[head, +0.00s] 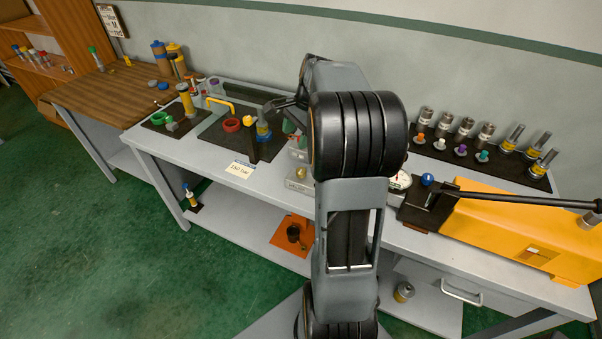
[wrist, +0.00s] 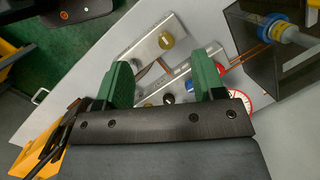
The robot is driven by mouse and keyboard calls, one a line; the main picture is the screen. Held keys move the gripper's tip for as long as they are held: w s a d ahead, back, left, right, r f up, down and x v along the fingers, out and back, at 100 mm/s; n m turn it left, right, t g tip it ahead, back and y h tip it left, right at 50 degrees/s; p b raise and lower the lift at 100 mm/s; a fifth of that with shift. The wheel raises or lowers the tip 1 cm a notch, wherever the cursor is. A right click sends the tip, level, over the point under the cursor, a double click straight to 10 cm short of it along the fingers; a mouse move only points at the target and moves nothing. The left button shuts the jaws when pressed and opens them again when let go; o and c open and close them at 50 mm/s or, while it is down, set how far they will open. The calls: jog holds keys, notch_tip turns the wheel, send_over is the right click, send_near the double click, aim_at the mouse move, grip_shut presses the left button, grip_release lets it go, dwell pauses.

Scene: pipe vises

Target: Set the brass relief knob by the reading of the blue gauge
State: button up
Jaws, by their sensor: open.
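The brass relief knob (head: 300,173) sits on a small grey block at the bench's front, just left of my arm. In the wrist view a brass knob (wrist: 166,41) stands on a pale metal plate, beyond the space between my fingers. My gripper (wrist: 163,82) is open, with green fingers apart and nothing held; in the head view my arm mostly hides it. A white-faced gauge (head: 400,181) shows partly right of my arm. A red-rimmed dial (wrist: 237,100) shows behind the right finger. I cannot make out a blue gauge or any reading.
A card marked 150 bar (head: 240,170) lies on the bench's front edge. A yellow pump with a long black lever (head: 520,195) stands at right. Fittings stand on a dark rack (head: 480,150) behind. A blue-and-yellow part (wrist: 272,28) stands close by at the wrist view's upper right.

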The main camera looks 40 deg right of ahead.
aim_at(301, 170)
jog(key=d+f+m+y, duration=0.1)
jog(key=d+f+m, duration=0.45)
jog(key=d, duration=0.35)
jog(key=shift+n, duration=0.25)
jog(key=x, duration=0.9)
jog(key=w+x, duration=0.1)
jog(key=x, duration=0.4)
jog(key=shift+a+r, duration=0.15)
jog(key=shift+a, duration=0.1)
jog(key=c, duration=0.9)
